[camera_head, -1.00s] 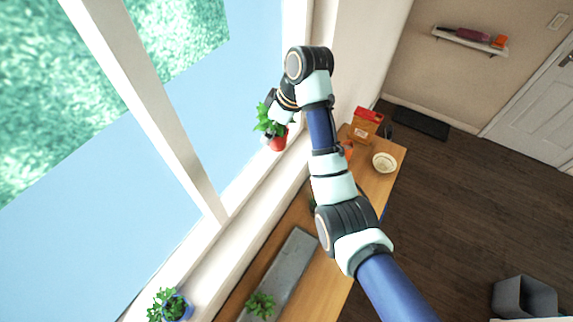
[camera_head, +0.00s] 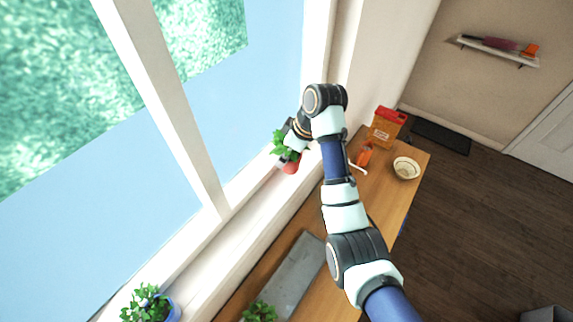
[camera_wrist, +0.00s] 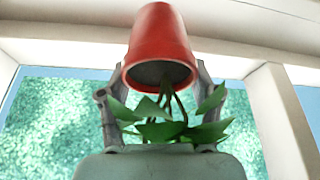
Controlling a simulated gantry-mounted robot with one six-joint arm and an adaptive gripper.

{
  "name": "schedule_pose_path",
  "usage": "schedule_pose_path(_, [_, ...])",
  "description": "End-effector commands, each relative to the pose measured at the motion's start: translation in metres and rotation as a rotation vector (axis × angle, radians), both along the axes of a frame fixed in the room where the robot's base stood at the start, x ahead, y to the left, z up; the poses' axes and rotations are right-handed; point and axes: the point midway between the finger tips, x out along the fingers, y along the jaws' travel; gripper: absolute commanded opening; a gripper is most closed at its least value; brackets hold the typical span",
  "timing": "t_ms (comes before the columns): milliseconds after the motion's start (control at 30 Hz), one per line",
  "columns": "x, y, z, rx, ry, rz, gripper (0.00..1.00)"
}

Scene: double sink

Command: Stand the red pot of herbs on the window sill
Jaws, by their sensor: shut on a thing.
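The red pot of herbs (camera_head: 291,168) is at my gripper, over or at the window sill (camera_head: 262,203) in the head view. Its green leaves (camera_head: 282,146) show on the window side of the gripper. In the wrist view the red pot (camera_wrist: 160,45) fills the upper middle, with the leaves (camera_wrist: 165,125) toward the camera. My gripper (camera_wrist: 155,95) is shut on the pot, with one finger on each side near its rim. It also shows in the head view (camera_head: 290,152), partly covered by the leaves and my arm. I cannot tell whether the pot's base touches the sill.
A blue pot with a plant (camera_head: 150,305) stands on the sill at lower left. Another plant (camera_head: 260,312) is near the grey sink (camera_head: 290,275). An orange bottle (camera_head: 365,155), a box (camera_head: 386,127) and a bowl (camera_head: 406,168) stand on the counter. The sill between the pots looks clear.

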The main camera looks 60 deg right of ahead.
Motion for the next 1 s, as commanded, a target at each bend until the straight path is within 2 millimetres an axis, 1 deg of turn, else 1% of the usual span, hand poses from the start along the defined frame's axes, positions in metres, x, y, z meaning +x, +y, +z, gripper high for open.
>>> schedule_pose_path(67, [0.0,0.001,-0.008,0.003,0.002,0.0,0.16])
schedule_pose_path(200, [-0.001,0.001,-0.033,0.005,0.003,-0.001,0.16])
schedule_pose_path(267, [0.0,0.001,-0.04,0.002,0.001,0.0,0.16])
schedule_pose_path(567, [0.0,0.0,-0.044,0.001,0.001,0.0,0.16])
schedule_pose_path(600, [0.0,0.001,-0.045,0.002,0.002,0.0,0.65])
schedule_pose_path(733, [0.0,0.001,-0.045,0.002,0.002,0.0,0.87])
schedule_pose_path(767, [-0.001,0.001,-0.045,0.002,0.002,0.0,0.89])
schedule_pose_path(1000, [0.0,0.0,-0.044,0.001,0.001,-0.001,0.89])
